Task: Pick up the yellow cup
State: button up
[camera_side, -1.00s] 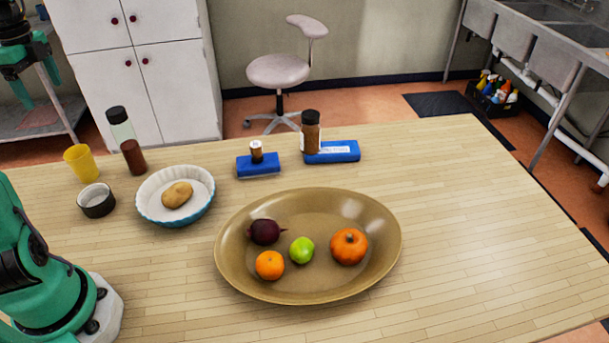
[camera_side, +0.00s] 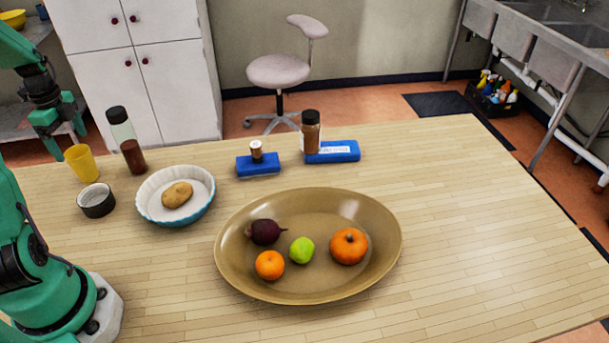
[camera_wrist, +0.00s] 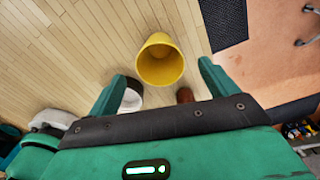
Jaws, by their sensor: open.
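The yellow cup (camera_side: 82,164) stands upright at the far left of the wooden table. My gripper (camera_side: 62,132) is open and empty, with its fingers above and slightly left of the cup in the side view. In the wrist view, the yellow cup (camera_wrist: 161,66) shows between and beyond my two spread fingers, its open rim towards the camera. I see no contact between the fingers and the cup.
A dark small bowl (camera_side: 97,201) and a brown-and-clear bottle (camera_side: 128,140) stand close to the cup. Two blue boxes (camera_side: 258,168) (camera_side: 333,153) lie behind. A large brown platter (camera_side: 320,292) holds produce. The right side is clear.

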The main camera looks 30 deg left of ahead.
jog(key=shift+d+f, duration=0.1)
jog(key=shift+f, duration=3.05)
jog(key=c, duration=1)
jog(key=shift+c, duration=0.2)
jog(key=shift+r, duration=5)
